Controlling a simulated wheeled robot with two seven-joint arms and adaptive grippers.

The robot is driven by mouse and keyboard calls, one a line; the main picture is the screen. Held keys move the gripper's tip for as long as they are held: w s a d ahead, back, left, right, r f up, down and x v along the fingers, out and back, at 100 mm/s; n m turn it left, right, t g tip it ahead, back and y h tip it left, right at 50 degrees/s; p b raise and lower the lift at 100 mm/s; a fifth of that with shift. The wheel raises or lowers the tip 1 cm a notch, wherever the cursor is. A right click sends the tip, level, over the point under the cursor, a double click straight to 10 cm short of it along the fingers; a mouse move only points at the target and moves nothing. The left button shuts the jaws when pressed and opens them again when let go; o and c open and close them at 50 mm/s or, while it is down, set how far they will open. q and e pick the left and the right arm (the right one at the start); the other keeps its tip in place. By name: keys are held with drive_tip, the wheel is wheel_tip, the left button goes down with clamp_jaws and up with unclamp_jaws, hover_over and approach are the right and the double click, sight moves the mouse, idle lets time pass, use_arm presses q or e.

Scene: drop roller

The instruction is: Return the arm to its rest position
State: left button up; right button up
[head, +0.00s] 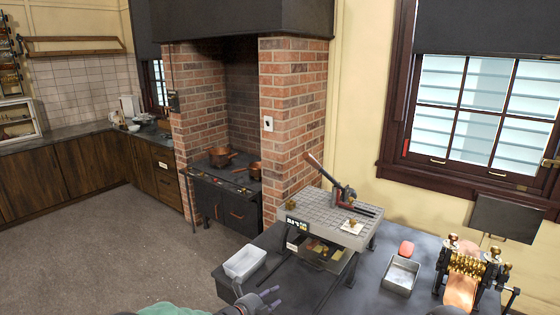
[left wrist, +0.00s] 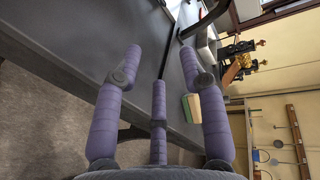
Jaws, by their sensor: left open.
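My left gripper (head: 268,298) is low in the head view, over the front left of the dark work table (head: 335,262). In the left wrist view its purple-grey fingers (left wrist: 163,62) are spread apart, with nothing held between them. The table edge runs behind the fingers there. A drop roller with brass rollers (head: 467,264) stands at the right of the table, well apart from my gripper; brass parts also show in the left wrist view (left wrist: 236,60). My right gripper is not in view.
A white tray (head: 244,263) lies just beyond my left gripper. Open floor (head: 110,260) lies to the left.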

use_arm(q)
drive_tip(key=s+f+m+g+b, duration=0.2)
drive_tip(key=s+f+m+g, duration=0.4)
drive_tip(key=s+f+m, duration=0.5)
drive_tip(key=s+a+f+m+g+y+b, duration=0.2)
drive_tip(key=s+f+m, duration=0.8)
drive_tip(key=s+m, duration=0.5)
drive_tip(key=s+a+f+m+g+y+b, duration=0.2)
drive_tip(key=s+a+f+m+y+b, duration=0.1)
drive_tip(key=s+f+m, duration=0.8)
drive_tip(key=shift+s+a+m+g+b, duration=0.4)
drive_tip(key=shift+s+a+m+b, duration=0.4)
drive_tip(key=shift+s+m, duration=1.7)
drive_tip(key=shift+w+a, duration=0.1)
